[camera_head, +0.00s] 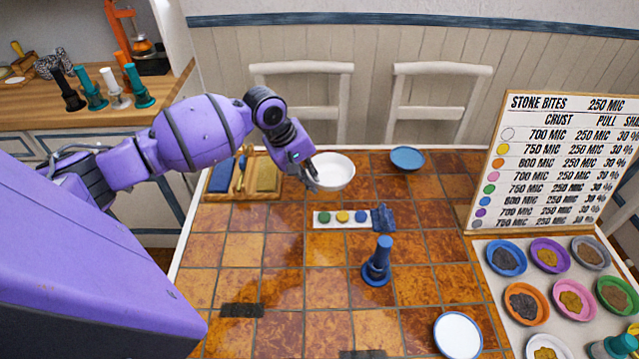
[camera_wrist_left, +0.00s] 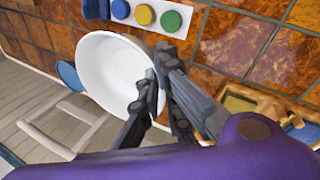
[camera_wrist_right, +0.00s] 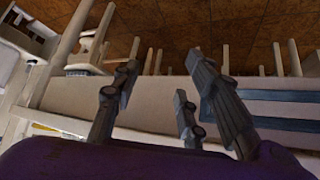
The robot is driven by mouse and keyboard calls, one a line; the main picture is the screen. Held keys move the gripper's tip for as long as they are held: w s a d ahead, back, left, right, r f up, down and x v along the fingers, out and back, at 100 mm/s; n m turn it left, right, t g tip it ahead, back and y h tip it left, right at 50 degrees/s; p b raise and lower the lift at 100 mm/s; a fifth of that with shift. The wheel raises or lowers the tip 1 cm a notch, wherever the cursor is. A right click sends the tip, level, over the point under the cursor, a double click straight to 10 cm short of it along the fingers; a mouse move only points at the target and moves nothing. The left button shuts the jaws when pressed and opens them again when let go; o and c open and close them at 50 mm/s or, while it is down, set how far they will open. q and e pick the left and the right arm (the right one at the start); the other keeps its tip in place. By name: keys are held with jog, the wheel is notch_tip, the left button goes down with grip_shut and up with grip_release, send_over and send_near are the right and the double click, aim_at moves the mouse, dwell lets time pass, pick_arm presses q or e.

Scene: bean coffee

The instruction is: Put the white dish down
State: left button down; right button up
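The white dish (camera_head: 335,172) is a round bowl near the back edge of the tiled table (camera_head: 225,262). My left gripper (camera_head: 313,178) is at the dish's left side. In the left wrist view the fingers (camera_wrist_left: 156,88) close on the rim of the dish (camera_wrist_left: 108,72), one finger over the rim. The dish looks roughly level; I cannot tell whether its base touches the tiles. My right gripper (camera_wrist_right: 162,75) shows only in its wrist view, fingers apart and empty.
A wooden tray (camera_head: 268,192) stands left of the dish and a blue plate (camera_head: 407,158) to its right. A white strip with coloured buttons (camera_head: 350,218) lies in front. A blue tamper-like object (camera_head: 378,262) stands mid-table. Front-left tiles are mostly clear.

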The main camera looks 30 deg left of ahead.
pick_arm(q)
jog(key=w+f, duration=0.1)
jog(key=f, duration=0.1)
jog(key=w+a+f, duration=0.1)
jog(key=w, duration=0.1)
jog(key=w+a+f+b, duration=0.1)
jog(key=w+f, duration=0.1)
jog(key=shift+w+f, duration=0.25)
jog(key=shift+f, duration=0.1)
jog(key=shift+w+a+f+b, duration=0.15)
jog(key=shift+w+f+b, duration=0.15)
jog(key=shift+w+f, duration=0.35)
notch_tip(320, 180, down, 3)
jog(key=shift+r, duration=0.1)
jog(key=shift+s, duration=0.1)
jog(key=c, duration=2)
grip_release()
